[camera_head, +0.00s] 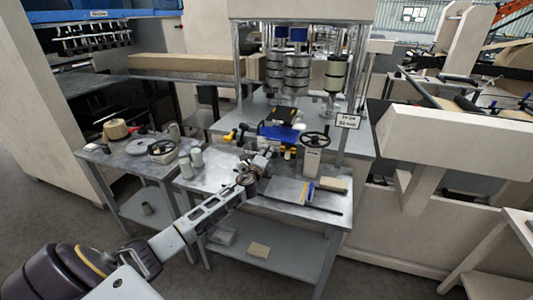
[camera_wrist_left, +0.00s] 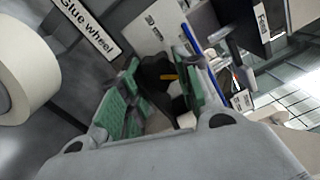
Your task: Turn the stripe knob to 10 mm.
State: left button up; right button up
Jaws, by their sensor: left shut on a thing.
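The stripe knob (camera_wrist_left: 160,70) is black with an orange pointer mark and sits on a pale plate with printed numbers. It shows in the left wrist view, between the green-padded fingers of my left gripper (camera_wrist_left: 158,98). The gripper is shut on it. In the head view my left gripper (camera_head: 266,156) reaches to the machine at the back of the metal table, and the knob is hidden there. A small sign (camera_head: 348,121) hangs on the right post; its text is too small to read surely. My right gripper is out of view.
A "Glue wheel" label (camera_wrist_left: 88,24) and a pale roll (camera_wrist_left: 25,70) are left in the wrist view; a "Feed" label (camera_wrist_left: 262,20) is right. A handwheel (camera_head: 314,140) stands right of the gripper.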

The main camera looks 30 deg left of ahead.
pick_arm(q)
jog(key=m+p, duration=0.1)
jog(key=m, duration=0.4)
jog(key=shift+f, duration=0.2)
dwell(0.4)
jog(key=o, duration=1.1)
jog(key=shift+s, duration=0.15)
jog(key=shift+v, duration=5.85)
jog(key=shift+d, duration=0.1)
